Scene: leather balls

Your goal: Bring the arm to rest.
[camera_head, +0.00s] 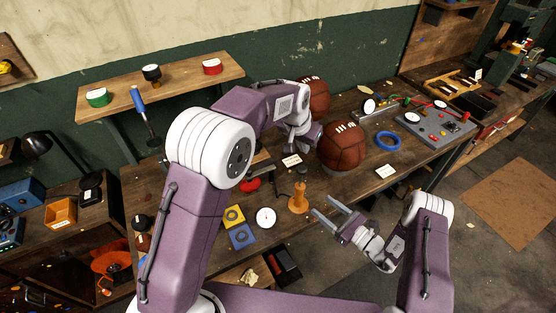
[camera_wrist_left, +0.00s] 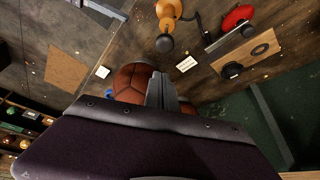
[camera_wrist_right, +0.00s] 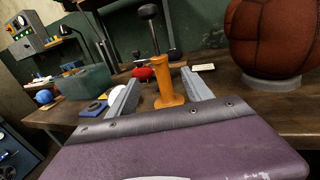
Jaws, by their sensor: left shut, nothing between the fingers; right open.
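Two brown leather balls with white laces stand on the wooden bench, the near ball (camera_head: 342,150) and the far ball (camera_head: 318,95). My left gripper (camera_head: 303,146) is shut and empty, hanging over the bench just left of the near ball; whether it touches the ball I cannot tell. Its closed fingers (camera_wrist_left: 162,90) show in the left wrist view with a ball (camera_wrist_left: 130,82) beside them. My right gripper (camera_head: 323,207) is open and empty at the bench's front edge. The right wrist view shows its spread fingers (camera_wrist_right: 160,90) with an orange post (camera_wrist_right: 166,85) beyond, and a ball (camera_wrist_right: 272,40) at the right.
The orange post (camera_head: 298,198) stands close left of my right gripper. A blue ring (camera_head: 388,141), a grey control box (camera_head: 436,124) and a white card (camera_head: 385,171) lie to the right. A white dial (camera_head: 266,217) and yellow and blue blocks (camera_head: 240,236) lie left.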

